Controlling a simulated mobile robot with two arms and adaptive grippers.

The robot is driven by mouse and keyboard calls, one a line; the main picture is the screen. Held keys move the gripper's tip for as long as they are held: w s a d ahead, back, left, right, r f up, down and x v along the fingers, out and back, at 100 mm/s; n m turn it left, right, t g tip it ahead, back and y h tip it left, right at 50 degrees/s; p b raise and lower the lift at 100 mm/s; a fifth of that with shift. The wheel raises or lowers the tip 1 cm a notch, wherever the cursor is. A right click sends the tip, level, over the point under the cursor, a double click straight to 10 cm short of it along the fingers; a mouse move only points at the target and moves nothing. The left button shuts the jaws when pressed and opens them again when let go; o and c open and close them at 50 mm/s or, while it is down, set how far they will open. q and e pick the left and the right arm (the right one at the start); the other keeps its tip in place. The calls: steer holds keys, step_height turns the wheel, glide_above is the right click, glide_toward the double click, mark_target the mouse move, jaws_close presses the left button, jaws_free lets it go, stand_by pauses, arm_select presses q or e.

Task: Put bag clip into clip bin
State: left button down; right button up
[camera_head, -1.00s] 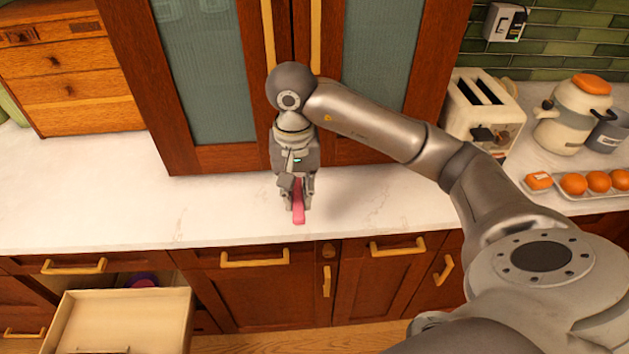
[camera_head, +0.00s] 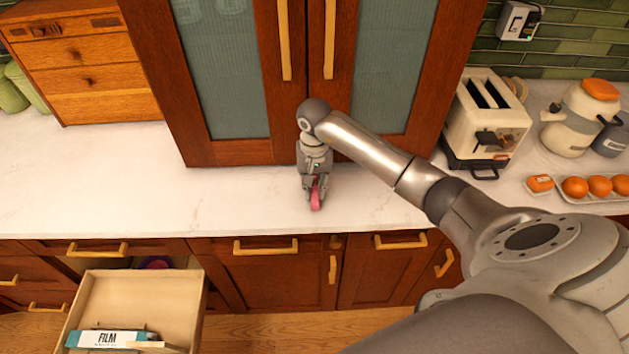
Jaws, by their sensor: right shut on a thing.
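A pink-red bag clip (camera_head: 316,196) is between the fingers of my right gripper (camera_head: 314,193). The gripper points down and is shut on the clip at the white counter, below the cabinet doors. I cannot tell whether the clip touches the counter. An open drawer (camera_head: 205,316) at the lower left holds a box marked FILM (camera_head: 104,339) and a pale item beside it. I cannot make out a clip bin for certain. My left gripper is not in view.
The white counter (camera_head: 110,190) is clear left of the gripper. A wooden drawer chest (camera_head: 85,65) stands at the back left. A toaster (camera_head: 485,118), a pot-like jar (camera_head: 577,118) and a tray of orange fruit (camera_head: 598,187) stand at the right. Tall cabinet doors (camera_head: 224,75) rise behind the gripper.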

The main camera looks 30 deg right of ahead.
steer(key=shift+f, duration=0.2)
steer(key=o, duration=0.9)
steer(key=shift+c, duration=0.2)
steer(key=shift+r, duration=0.1)
